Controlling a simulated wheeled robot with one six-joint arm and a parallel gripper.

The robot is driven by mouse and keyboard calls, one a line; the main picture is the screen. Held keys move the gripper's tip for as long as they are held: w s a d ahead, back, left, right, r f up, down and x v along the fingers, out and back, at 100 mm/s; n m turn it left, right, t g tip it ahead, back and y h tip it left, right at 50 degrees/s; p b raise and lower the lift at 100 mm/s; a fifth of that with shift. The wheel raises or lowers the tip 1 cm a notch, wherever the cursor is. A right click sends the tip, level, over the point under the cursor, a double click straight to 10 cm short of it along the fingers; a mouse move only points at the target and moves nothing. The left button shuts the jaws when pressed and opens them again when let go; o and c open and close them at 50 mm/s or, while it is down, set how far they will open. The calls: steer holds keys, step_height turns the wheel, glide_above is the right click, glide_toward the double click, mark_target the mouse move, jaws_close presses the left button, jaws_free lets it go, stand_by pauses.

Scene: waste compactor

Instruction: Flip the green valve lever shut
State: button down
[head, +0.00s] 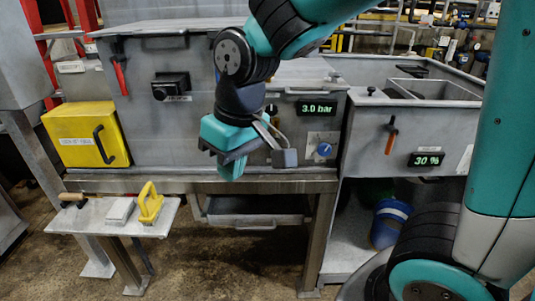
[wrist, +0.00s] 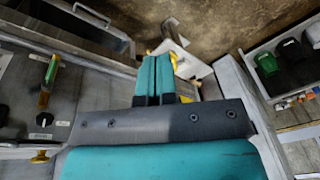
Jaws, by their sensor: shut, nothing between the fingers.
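My gripper (head: 232,170) is shut and empty in front of the machine's front panel (head: 190,128). Its two teal fingers lie side by side in the wrist view (wrist: 154,62). The wrist view shows a lever with a green grip (wrist: 51,71) and an orange lower part on a grey panel, left of my fingers and apart from them. I cannot make out this green lever in the head view, where my gripper and wrist cover part of the panel.
A red lever (head: 119,76) and yellow box (head: 86,135) are left; an orange lever (head: 391,138) is right. Displays read 3.0 bar (head: 316,108) and 30 % (head: 426,160). A blue knob (head: 323,149) is near my gripper. A drawer (head: 255,207) and side table (head: 110,228) sit below.

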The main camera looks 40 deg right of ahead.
steer(key=w+d+f+m+h, duration=0.3)
steer(key=w+d, duration=0.1)
steer(key=w, duration=0.3)
steer(key=w+d+f+m+h, duration=0.3)
steer(key=w+d+f, duration=0.1)
steer(key=w, duration=0.4)
steer(key=w+d+f+m+h+b, duration=0.1)
steer(key=w+d+f+m+h, duration=0.1)
steer(key=w+d, duration=0.3)
steer(key=w+f+m, duration=0.1)
steer(key=w, duration=0.2)
steer(key=shift+w+d+f+t+h, duration=0.15)
steer(key=shift+d+f+t+h, duration=0.15)
steer(key=shift+h, duration=0.1)
steer(key=d+f+p, duration=0.2)
steer(key=d+f, duration=0.6)
steer(key=d, duration=0.1)
steer(key=shift+d, duration=0.25)
